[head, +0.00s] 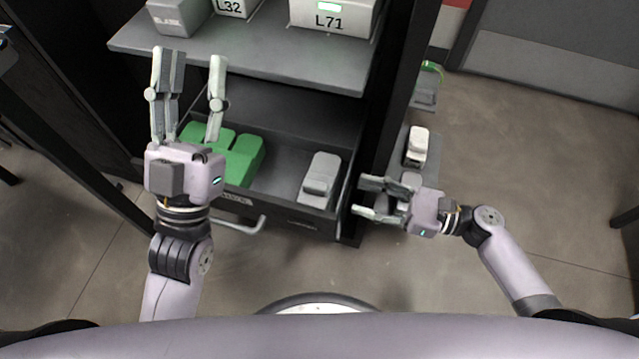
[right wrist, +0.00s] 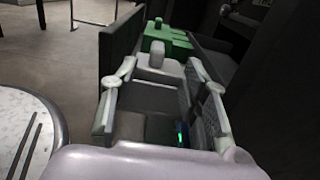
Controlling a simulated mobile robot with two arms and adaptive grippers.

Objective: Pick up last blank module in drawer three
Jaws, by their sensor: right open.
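A single grey blank module (head: 320,179) lies in the right part of the open drawer (head: 276,187) in the head view. It also shows in the right wrist view (right wrist: 157,68), ahead of the open fingers. My right gripper (head: 362,197) is open and empty, just right of the drawer's right wall, with its fingers pointing left towards the module. In the right wrist view its fingertips (right wrist: 160,78) are spread to either side of the line to the module. My left gripper (head: 190,68) is open and empty over the left side of the drawer, fingers pointing to the shelf.
Several green modules (head: 243,159) fill the drawer's left part. A grey shelf (head: 240,62) above carries boxes marked L32 (head: 235,8) and L71 (head: 331,17). A dark cabinet post stands right of the drawer. A white-and-grey device (head: 417,146) sits beyond it. Open floor lies right.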

